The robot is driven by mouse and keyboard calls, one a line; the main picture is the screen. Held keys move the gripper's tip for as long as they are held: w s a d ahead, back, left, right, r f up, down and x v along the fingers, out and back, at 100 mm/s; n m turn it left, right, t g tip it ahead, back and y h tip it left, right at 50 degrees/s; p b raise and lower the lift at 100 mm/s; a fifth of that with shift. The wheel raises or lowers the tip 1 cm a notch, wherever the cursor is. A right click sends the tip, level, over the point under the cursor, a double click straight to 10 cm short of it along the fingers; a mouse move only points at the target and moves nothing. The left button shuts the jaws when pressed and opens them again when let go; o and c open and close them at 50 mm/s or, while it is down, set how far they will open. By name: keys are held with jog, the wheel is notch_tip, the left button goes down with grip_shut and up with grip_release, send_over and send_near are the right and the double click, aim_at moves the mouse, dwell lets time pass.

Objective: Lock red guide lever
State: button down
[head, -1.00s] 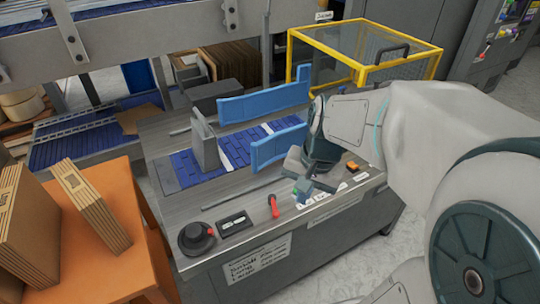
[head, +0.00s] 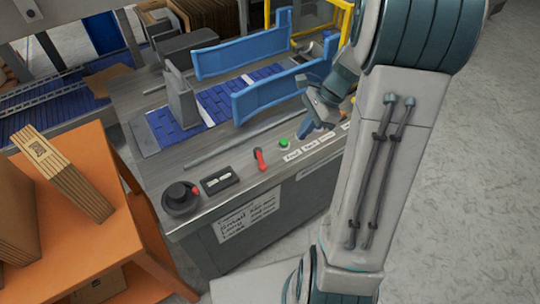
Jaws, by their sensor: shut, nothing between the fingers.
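The red guide lever (head: 261,159) stands upright on the front edge of the grey machine top, between a black switch box and a green button. My gripper (head: 307,130) is to the right of the lever, low over the row of labelled controls, and is apart from the lever. It is shut with nothing held. The fingertips are small and partly dark in the head view. The two blue guide rails (head: 270,96) stand over the blue conveyor belt (head: 222,104) behind the lever.
A green button (head: 284,143) lies between lever and gripper. A black knob (head: 181,198) and black switch box (head: 219,180) are left of the lever. An orange table (head: 95,215) with cardboard stands at the left. A grey upright block (head: 182,100) stands on the machine.

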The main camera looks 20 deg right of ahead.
aim_at(260, 160)
jog(key=shift+d, duration=0.1)
jog(key=b+x, duration=0.1)
jog(key=x, duration=0.9)
jog(key=shift+f, duration=0.2)
jog(key=shift+a+r, duration=0.2)
jog(key=shift+a, duration=0.5)
jog(key=shift+a+r, duration=0.2)
jog(key=shift+a, duration=0.45)
jog(key=shift+a+r, duration=0.2)
jog(key=shift+a, duration=0.5)
